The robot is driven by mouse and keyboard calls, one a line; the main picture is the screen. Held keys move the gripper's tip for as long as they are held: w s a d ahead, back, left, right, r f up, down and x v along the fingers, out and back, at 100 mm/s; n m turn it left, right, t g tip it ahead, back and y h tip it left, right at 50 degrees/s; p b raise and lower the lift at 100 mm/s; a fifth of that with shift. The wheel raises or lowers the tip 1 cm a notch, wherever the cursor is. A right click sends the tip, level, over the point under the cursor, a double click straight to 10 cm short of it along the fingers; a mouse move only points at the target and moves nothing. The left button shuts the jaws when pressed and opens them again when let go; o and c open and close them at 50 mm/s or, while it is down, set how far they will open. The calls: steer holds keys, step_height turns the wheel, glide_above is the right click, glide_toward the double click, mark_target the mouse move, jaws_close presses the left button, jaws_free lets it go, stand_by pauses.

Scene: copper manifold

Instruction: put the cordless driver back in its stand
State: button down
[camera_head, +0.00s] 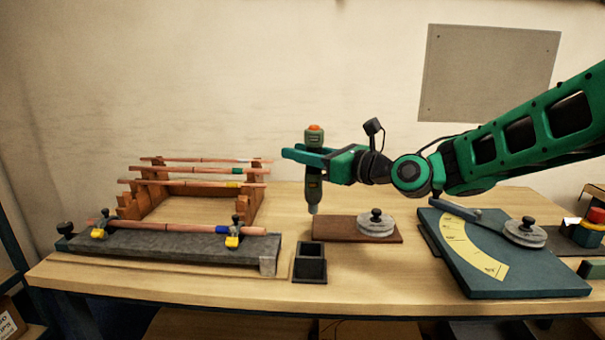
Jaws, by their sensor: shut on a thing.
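The cordless driver (314,188) is a green and dark upright tool with an orange top, held above the bench. My gripper (305,157) reaches in from the right and is shut on the driver's upper body. The driver's narrow tip points down and hangs clear of the bench. The stand (310,276) looks to be the dark square open-topped holder near the bench's front edge. It is below the driver and a little nearer the camera, with nothing seen in it.
Left of the stand is a grey block (170,247) with yellow clamps and a copper pipe. Behind it is a wooden rack (143,205) holding copper pipes. A brown board (335,229) with a round metal piece (376,224) lies right of the driver. A blue bending plate (495,260) is farther right.

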steer(key=shift+a+f, duration=0.2)
steer(key=shift+f, duration=3.95)
steer(key=shift+a+f, duration=0.15)
steer(key=shift+f, duration=4)
steer(key=c, duration=1.3)
jaws_free()
steer(key=shift+f, duration=0.1)
steer(key=shift+d, duration=0.1)
